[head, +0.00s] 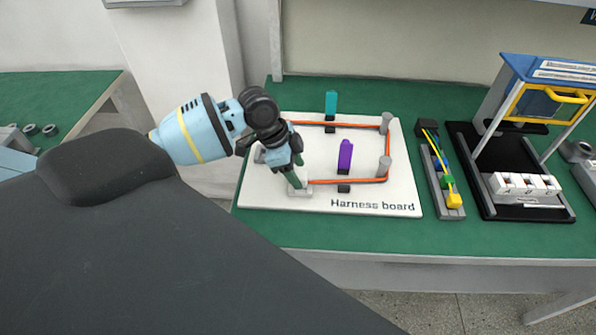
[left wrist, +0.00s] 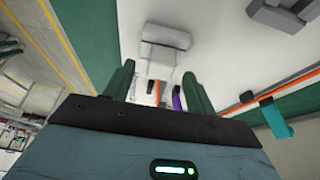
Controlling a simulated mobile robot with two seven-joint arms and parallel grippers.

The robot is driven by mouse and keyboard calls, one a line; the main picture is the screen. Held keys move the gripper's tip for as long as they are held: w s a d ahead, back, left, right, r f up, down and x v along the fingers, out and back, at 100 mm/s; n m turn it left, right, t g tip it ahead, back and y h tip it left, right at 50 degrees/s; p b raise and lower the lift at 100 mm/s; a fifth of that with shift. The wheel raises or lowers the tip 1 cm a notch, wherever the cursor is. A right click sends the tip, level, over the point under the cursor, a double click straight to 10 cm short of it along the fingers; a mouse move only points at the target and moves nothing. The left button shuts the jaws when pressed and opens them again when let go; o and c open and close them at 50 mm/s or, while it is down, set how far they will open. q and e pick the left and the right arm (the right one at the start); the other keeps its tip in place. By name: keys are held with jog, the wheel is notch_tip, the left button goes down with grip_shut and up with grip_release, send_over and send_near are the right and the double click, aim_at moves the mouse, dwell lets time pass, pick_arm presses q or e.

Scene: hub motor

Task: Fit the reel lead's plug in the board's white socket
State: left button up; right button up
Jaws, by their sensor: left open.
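The white harness board (head: 365,200) lies on the green bench. Its pale socket block (head: 299,191) is near the front left corner, partly behind my left gripper (head: 298,181). My gripper is open, its green fingers pointing down at the block. In the left wrist view, the pale block (left wrist: 164,38) shows just beyond and between the fingertips (left wrist: 158,75). An orange lead (head: 345,181) runs from beside the block, around two grey posts, and back left along the far side. I cannot make out the plug apart from the socket block. My right gripper is not in view.
A purple clip (head: 345,153) and a teal clip (head: 331,103) stand up by the lead. Right of the board are a grey tray (head: 436,178) with coloured wires and a yellow connector (head: 453,199), then a black-based stand (head: 500,208).

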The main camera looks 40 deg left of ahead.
pick_arm(q)
jog(key=v, duration=0.6)
jog(key=shift+r, duration=0.2)
dwell(0.9)
